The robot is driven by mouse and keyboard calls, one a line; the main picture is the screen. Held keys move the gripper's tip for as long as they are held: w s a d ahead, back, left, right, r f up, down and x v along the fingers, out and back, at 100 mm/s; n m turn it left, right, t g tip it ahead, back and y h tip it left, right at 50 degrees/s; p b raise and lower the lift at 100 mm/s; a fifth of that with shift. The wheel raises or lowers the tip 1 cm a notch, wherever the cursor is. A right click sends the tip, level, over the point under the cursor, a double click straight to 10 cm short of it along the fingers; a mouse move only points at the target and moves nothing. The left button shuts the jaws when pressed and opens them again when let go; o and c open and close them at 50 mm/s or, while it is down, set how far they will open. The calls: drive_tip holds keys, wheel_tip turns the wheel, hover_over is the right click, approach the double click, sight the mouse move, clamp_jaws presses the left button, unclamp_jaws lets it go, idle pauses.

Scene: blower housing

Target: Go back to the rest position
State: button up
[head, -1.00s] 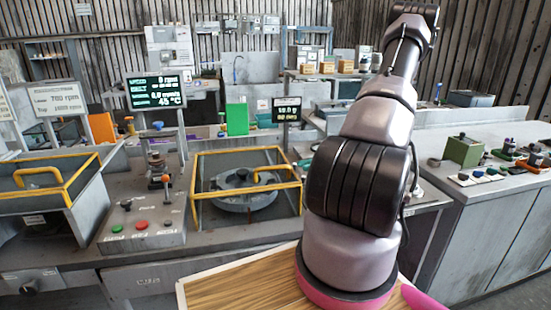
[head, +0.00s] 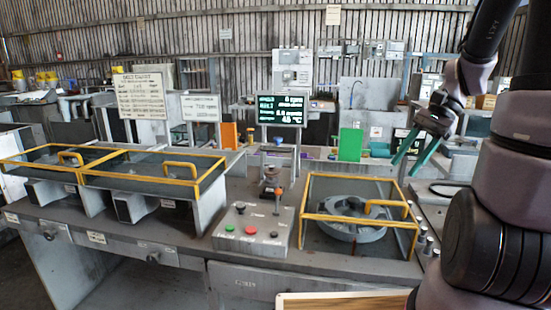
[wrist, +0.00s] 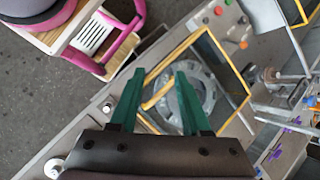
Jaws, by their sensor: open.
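My gripper (head: 417,152) shows at the right of the head view, raised above the bench, with its two green fingers apart. The wrist view looks down past the same gripper (wrist: 158,88), and nothing sits between the fingers. Below it is a yellow-framed guard (head: 360,218) over a round grey metal housing (head: 352,222). The housing also shows beyond the fingers in the wrist view (wrist: 207,95). My arm fills the right edge of the head view.
A control box (head: 252,230) with red and green buttons stands left of the guard. A display screen (head: 280,110) stands behind it. Two more yellow-framed bays (head: 110,165) are at the left. A green panel (head: 350,145) stands behind the guard. Open floor (wrist: 40,100) shows in the wrist view.

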drive_tip(key=s+a+r+n+t+h, duration=0.2)
drive_tip(key=a+r+n+t, duration=0.1)
drive_tip(key=r, duration=0.4)
drive_tip(key=s+a+r+n+t+h, duration=0.2)
drive_tip(key=s+a+r+n+t, duration=0.1)
drive_tip(key=r+t, duration=0.2)
wheel_tip(320, 180, up, 2)
drive_tip(key=shift+s+a+r+n, duration=0.15)
drive_tip(key=shift+s+n, duration=0.1)
drive_tip(key=shift+n, duration=0.15)
drive_tip(key=shift+c, duration=0.4)
idle(0.5)
